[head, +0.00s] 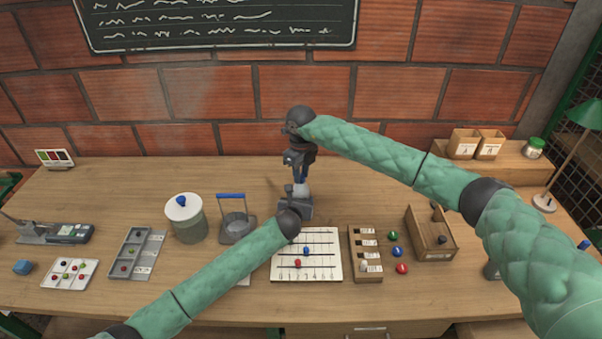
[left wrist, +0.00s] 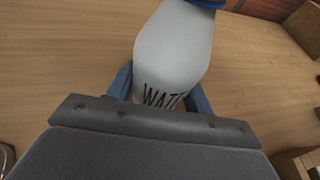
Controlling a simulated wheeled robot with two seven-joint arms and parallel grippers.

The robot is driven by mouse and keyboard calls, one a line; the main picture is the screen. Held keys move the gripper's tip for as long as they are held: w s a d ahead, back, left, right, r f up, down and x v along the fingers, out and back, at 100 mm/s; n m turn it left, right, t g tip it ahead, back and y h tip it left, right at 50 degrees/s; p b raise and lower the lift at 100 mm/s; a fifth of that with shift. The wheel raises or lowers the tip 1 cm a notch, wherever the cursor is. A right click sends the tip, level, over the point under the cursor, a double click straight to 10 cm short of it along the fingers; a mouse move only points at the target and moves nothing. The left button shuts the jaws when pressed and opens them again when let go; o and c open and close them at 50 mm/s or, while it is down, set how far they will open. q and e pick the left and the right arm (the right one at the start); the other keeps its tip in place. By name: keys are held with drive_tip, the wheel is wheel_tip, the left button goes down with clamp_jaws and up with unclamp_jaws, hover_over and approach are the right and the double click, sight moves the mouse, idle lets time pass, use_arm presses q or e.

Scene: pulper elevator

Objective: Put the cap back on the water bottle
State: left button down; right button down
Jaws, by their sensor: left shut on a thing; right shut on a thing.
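The water bottle (left wrist: 172,50) is white with dark lettering and stands upright between the blue fingers of my left gripper (left wrist: 160,95). In the head view the bottle (head: 301,190) is small and partly hidden by my left gripper (head: 298,201), which is shut on it. My right gripper (head: 300,172) points down from directly above the bottle and is shut on the blue cap. The cap (left wrist: 207,3) shows at the bottle's top, cut by the upper edge of the left wrist view. I cannot tell whether it is seated on the neck.
A lidded jar (head: 187,222) and a blue-handled holder (head: 236,225) stand left of the bottle. A white board with beads (head: 325,270), a slotted block (head: 364,262) and a wooden box (head: 424,240) lie in front and right. The table behind the bottle is clear.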

drive_tip(key=c, duration=1.1)
unclamp_jaws()
use_arm(q)
drive_tip(key=shift+f, duration=0.1)
use_arm(e)
wheel_tip(320, 180, up, 12)
use_arm(q)
drive_tip(key=c, duration=0.5)
unclamp_jaws()
use_arm(e)
drive_tip(key=shift+w, duration=0.1)
